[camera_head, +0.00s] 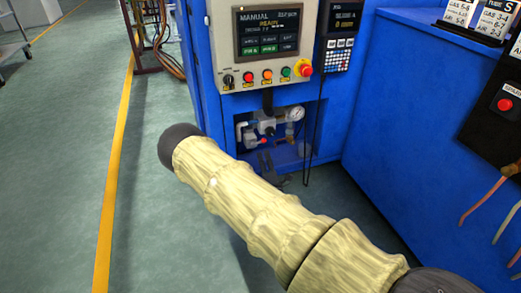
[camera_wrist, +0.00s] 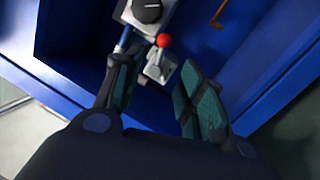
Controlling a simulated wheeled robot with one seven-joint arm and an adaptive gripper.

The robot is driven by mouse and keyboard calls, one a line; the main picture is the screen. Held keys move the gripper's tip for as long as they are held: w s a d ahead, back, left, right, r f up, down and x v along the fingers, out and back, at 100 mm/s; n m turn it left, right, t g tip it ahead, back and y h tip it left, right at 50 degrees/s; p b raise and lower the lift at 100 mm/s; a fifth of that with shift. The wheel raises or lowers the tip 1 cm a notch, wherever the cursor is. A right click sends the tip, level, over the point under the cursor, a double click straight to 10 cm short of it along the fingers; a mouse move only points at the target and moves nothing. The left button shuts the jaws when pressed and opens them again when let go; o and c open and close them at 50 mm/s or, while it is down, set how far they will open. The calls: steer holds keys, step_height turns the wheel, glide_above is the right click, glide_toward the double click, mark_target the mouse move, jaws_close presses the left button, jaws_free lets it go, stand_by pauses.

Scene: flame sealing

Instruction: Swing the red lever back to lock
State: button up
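The red lever's round knob (camera_wrist: 163,40) shows in the wrist view, just beyond and between my fingertips. It sits by a pale grey valve block (camera_wrist: 158,66) inside a blue recess. My gripper (camera_wrist: 155,72) is open, with one dark green-padded finger on each side of the block and nothing clearly held. In the head view the red knob (camera_head: 263,141) is small, low in the cabinet recess. My gripper (camera_head: 272,164) shows dark there just below it, partly hidden by my arm. Contact between finger and lever cannot be told.
The blue recess walls (camera_wrist: 75,75) stand close around my fingers. A pressure gauge (camera_head: 296,113) and grey fittings sit beside the lever. The control panel (camera_head: 262,45) is above, with a black cable (camera_head: 313,130) hanging at the right. Open floor (camera_head: 60,150) lies left.

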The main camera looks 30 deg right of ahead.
mark_target(258, 143)
steer(key=b+x, duration=0.3)
steer(key=x, duration=0.4)
steer(key=shift+w, duration=0.35)
steer(key=shift+d, duration=0.1)
jaws_close()
